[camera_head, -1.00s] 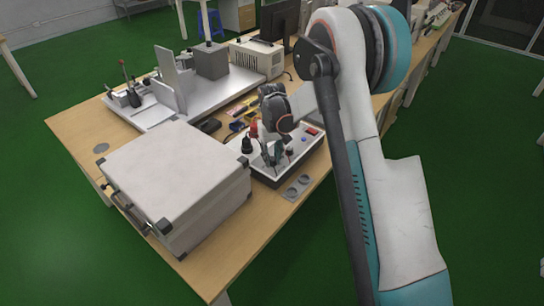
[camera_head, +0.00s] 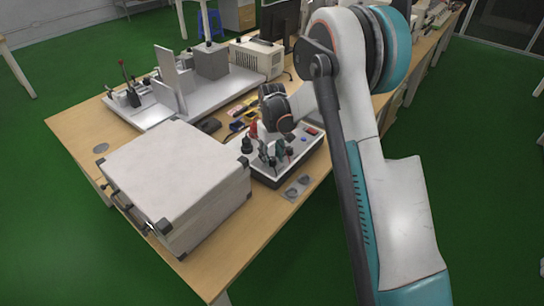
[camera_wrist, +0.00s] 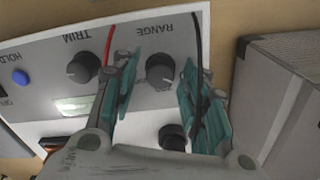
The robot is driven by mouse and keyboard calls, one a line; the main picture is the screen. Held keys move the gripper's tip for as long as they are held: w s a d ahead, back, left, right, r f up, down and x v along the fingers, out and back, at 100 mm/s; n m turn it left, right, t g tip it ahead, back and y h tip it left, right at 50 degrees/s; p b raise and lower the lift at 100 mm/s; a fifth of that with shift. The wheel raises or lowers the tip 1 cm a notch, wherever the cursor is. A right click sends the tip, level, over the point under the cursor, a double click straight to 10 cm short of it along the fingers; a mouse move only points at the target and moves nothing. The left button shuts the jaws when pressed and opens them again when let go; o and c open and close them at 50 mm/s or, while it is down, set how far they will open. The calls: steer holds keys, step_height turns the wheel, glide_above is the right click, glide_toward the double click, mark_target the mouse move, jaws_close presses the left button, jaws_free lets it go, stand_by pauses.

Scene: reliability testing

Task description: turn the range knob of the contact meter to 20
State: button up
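The contact meter (camera_head: 309,142) is a pale box with a sloped panel on the bench. In the wrist view its panel (camera_wrist: 40,58) appears upside down. The dark round range knob (camera_wrist: 160,69) is below the word RANGE, and the trim knob (camera_wrist: 82,68) is to its left. My gripper (camera_wrist: 158,66) is open, with one teal finger on each side of the range knob. Whether either finger touches the knob is unclear. The knob's setting is too small to read. In the head view my gripper (camera_head: 273,152) is over the meter's panel.
A red lead and a black lead (camera_wrist: 197,35) cross the panel close to my fingers. A dark terminal (camera_wrist: 173,137) sits between the fingers, nearer the palm. A large pale case (camera_head: 175,175) stands left of the meter. A metal fixture (camera_head: 185,85) stands behind.

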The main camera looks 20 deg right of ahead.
mark_target(272, 159)
steer(key=shift+r, duration=0.1)
step_height(272, 159, up, 12)
stand_by(0.7)
stand_by(0.3)
steer(key=s+r+m+t, duration=0.1)
steer(key=s+r+t, duration=0.2)
steer(key=s+r, duration=1.15)
steer(key=s+f+m+t, duration=0.1)
steer(key=s+t, duration=0.1)
steer(key=s, duration=0.7)
steer(key=s+f+t, duration=0.2)
steer(key=s, duration=0.8)
steer(key=shift+s+m, duration=0.15)
steer(key=shift+m, duration=0.25)
